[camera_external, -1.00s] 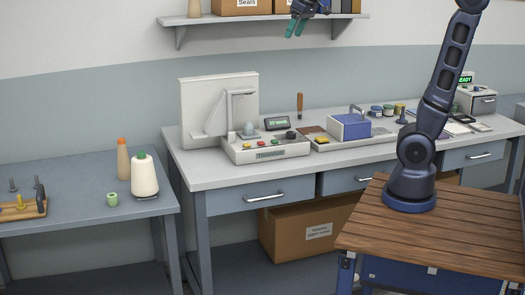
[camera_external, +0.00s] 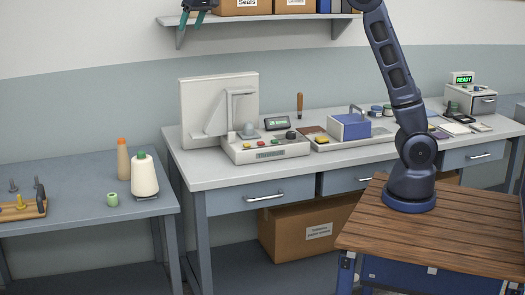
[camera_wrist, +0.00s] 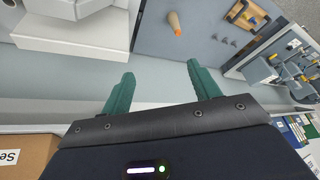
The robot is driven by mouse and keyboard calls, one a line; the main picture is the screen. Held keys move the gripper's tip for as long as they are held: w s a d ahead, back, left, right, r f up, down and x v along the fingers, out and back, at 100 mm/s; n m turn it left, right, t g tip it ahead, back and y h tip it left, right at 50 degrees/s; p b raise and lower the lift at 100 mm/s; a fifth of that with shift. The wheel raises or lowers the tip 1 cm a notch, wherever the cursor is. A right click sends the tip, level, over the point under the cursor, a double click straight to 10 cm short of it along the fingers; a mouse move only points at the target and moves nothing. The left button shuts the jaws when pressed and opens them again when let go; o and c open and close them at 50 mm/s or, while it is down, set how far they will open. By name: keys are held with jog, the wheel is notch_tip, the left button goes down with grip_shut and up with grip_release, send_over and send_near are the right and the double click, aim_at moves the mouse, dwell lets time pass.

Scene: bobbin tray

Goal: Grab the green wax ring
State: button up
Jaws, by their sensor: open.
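The green wax ring (camera_external: 112,199), a small light-green ring, sits on the left grey-blue table (camera_external: 75,228), in front of a cream cone of thread with a green tip (camera_external: 144,176). I cannot make the ring out in the wrist view. My gripper (camera_external: 193,20) is high up in front of the wall shelf, well above the left table and to the right of the ring. Its two teal fingers also show in the wrist view (camera_wrist: 160,72), spread apart with nothing between them.
An orange-tipped tan cone (camera_external: 123,159) stands behind the ring. A wooden tray with pegs (camera_external: 22,212) lies at the table's left. The long workbench (camera_external: 215,179) carries a white machine (camera_external: 262,150). The shelf (camera_external: 240,19) with boxes is near my gripper.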

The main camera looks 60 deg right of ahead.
jog(key=w+a+f, duration=0.7)
jog(key=w+a, duration=0.5)
jog(key=a, duration=0.1)
jog(key=t+h, duration=0.1)
send_over(114, 195)
jog(key=s+a, duration=0.1)
jog(key=s, duration=0.2)
notch_tip(114, 195, down, 48)
jog(key=shift+s+r, duration=0.1)
jog(key=shift+s+x, duration=0.2)
jog(key=shift+x, duration=2.55)
jog(key=shift+a, duration=0.1)
jog(key=c, duration=1)
